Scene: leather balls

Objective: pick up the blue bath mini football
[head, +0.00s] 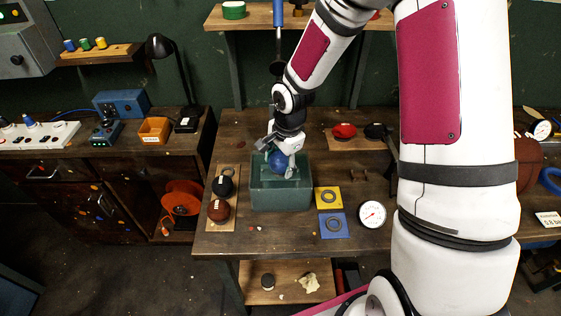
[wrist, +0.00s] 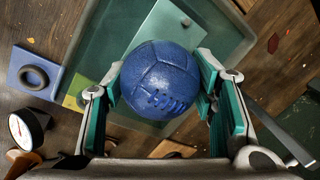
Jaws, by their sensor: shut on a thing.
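The blue mini football (head: 278,161) shows in the head view between the fingers of my gripper (head: 281,168), over the green tray (head: 281,198). In the wrist view the blue ball (wrist: 160,80), with stitched seams and lacing, sits between the teal finger pads of my gripper (wrist: 160,92). The gripper is shut on it. The tray's rim (wrist: 88,38) shows behind the ball in the wrist view. I cannot tell how far the ball is above the tray floor.
A black ball (head: 222,186) and a brown ball (head: 219,210) lie on a board left of the tray. To its right are a yellow square (head: 328,198), a blue square (head: 333,225) with rings, and a round dial (head: 372,214). Red and black items (head: 344,131) stand behind.

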